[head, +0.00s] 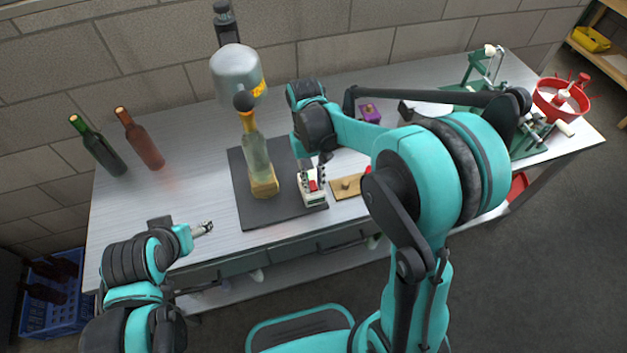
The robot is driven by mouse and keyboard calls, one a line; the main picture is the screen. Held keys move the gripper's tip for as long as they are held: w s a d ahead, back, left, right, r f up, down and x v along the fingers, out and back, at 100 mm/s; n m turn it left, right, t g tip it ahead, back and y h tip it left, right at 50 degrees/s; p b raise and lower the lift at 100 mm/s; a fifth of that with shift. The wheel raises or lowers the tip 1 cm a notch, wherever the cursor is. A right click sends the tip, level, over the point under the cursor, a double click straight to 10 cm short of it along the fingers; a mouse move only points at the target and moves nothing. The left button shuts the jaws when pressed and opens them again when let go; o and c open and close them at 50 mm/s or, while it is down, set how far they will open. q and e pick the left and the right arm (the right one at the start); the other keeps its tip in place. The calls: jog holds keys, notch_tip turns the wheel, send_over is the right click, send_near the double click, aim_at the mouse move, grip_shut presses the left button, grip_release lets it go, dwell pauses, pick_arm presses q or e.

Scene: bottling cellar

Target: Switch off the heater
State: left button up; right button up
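A small pale box with a green edge and a red part on top (312,198) sits at the right front of a dark mat (262,213); it looks like a switch box, but I cannot tell whether it is on or off. My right gripper (314,186) points down right over it, its two fingers apart on either side of the red part. I cannot tell whether they touch it. My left gripper (205,228) is at the table's front left, away from the box and seemingly empty; its fingers are too small to read. No other thing is clearly a heater.
A grey dome (237,70) stands behind. Two bottles, green (97,147) and brown (140,140), stand back left. A wooden board (346,187) lies right of the box.

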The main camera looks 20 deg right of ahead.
aim_at(310, 179)
jog(key=shift+o, duration=1.2)
jog(key=v, duration=1.2)
